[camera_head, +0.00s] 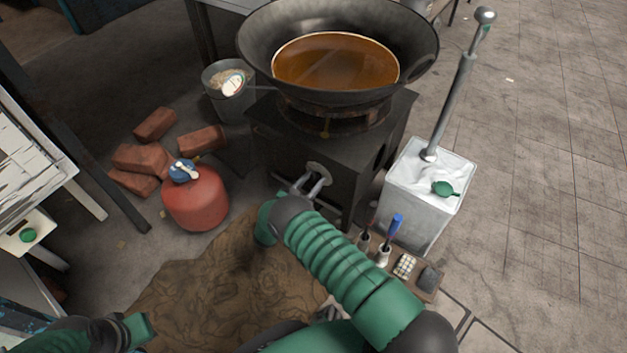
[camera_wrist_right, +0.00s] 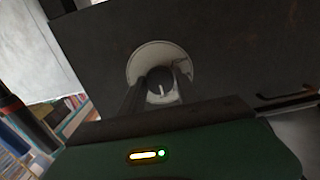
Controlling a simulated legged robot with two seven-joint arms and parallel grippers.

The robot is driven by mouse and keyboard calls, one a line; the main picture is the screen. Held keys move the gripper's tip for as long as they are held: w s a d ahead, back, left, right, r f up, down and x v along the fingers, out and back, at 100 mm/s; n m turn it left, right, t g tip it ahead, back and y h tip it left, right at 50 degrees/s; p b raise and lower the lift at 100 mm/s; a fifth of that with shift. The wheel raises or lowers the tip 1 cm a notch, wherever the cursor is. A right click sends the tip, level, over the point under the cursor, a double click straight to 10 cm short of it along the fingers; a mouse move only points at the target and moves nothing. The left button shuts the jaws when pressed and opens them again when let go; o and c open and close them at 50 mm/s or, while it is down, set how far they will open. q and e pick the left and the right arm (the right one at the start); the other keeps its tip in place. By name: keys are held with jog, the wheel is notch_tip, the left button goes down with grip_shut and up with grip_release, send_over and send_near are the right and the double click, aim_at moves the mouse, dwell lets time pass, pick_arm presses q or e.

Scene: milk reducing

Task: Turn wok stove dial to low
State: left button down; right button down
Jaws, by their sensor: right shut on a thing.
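The wok stove (camera_head: 310,140) is a dark box with a large wok (camera_head: 420,50) of brown liquid on its burner. Its dial (camera_wrist_right: 160,88) sits on a round pale plate (camera_wrist_right: 148,56) on the stove's front, with a light mark on its face near the lower middle. My right gripper (camera_head: 311,181) reaches the stove front, its fingers on both sides of the dial and shut on it. In the head view the fingers and plate hide most of the dial. My left arm shows at the lower left; its gripper fingers are not clearly visible.
A white container (camera_head: 418,200) with a long-handled tool stands close on the right. A small board (camera_head: 425,292) with bottles is below it. A brown cloth (camera_head: 215,285) covers the floor in front.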

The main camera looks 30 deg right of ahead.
jog(key=shift+s+d+f+n+b, duration=0.1)
jog(key=shift+n+b, duration=0.45)
jog(key=shift+n, duration=3.25)
jog(key=c, duration=0.9)
grip_release()
